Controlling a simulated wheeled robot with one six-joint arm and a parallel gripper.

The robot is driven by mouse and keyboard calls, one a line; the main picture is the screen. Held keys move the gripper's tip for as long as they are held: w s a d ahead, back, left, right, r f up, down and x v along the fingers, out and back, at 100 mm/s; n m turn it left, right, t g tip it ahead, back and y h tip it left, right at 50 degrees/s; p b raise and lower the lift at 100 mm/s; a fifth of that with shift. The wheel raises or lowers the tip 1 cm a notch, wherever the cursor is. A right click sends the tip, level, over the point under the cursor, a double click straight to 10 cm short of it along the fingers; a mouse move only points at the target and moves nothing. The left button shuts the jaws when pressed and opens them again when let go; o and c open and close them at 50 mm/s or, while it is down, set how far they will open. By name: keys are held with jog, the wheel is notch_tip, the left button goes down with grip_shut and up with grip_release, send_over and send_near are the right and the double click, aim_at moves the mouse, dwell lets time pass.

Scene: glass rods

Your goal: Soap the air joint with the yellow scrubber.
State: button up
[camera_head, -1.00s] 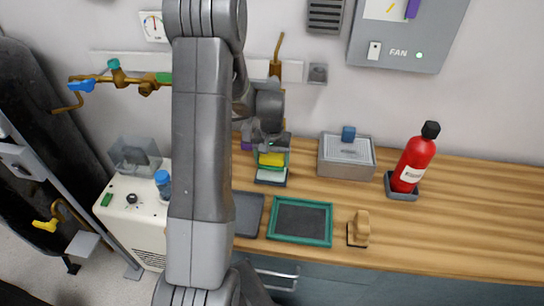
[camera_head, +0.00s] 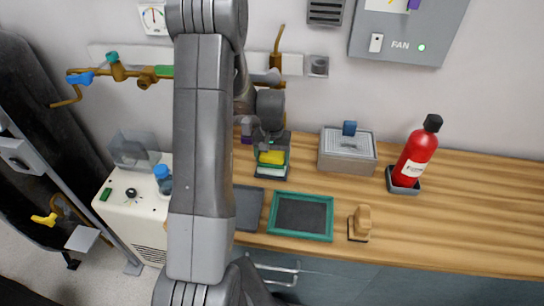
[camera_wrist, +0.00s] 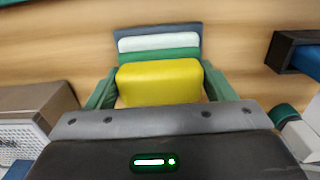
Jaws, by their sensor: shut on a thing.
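The yellow scrubber (camera_wrist: 160,82) is a block between the green fingers of my gripper (camera_wrist: 158,76) in the wrist view. My gripper is shut on it. In the head view the yellow scrubber (camera_head: 271,157) shows at the dark holder (camera_head: 270,177) on the bench, below my wrist. Green and white blocks show just beyond it in the wrist view. I cannot tell whether it is clear of the holder. A brass pipe (camera_head: 145,78) with blue and teal handles runs along the wall at left, partly hidden by my arm. I cannot tell which fitting is the air joint.
A green-framed tray (camera_head: 301,216), a wooden brush-like block (camera_head: 360,222), a grey box (camera_head: 347,152) and a red bottle (camera_head: 414,155) stand on the wooden bench. A white machine (camera_head: 128,205) with a blue-capped bottle is at left. The bench's right end is clear.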

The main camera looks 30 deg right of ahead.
aim_at(272, 154)
jog(key=shift+f+b, duration=0.55)
dwell(1.5)
jog(key=shift+r, duration=0.1)
jog(key=shift+r+p, duration=2.1)
jog(key=shift+r, duration=1.5)
jog(key=shift+r, duration=0.1)
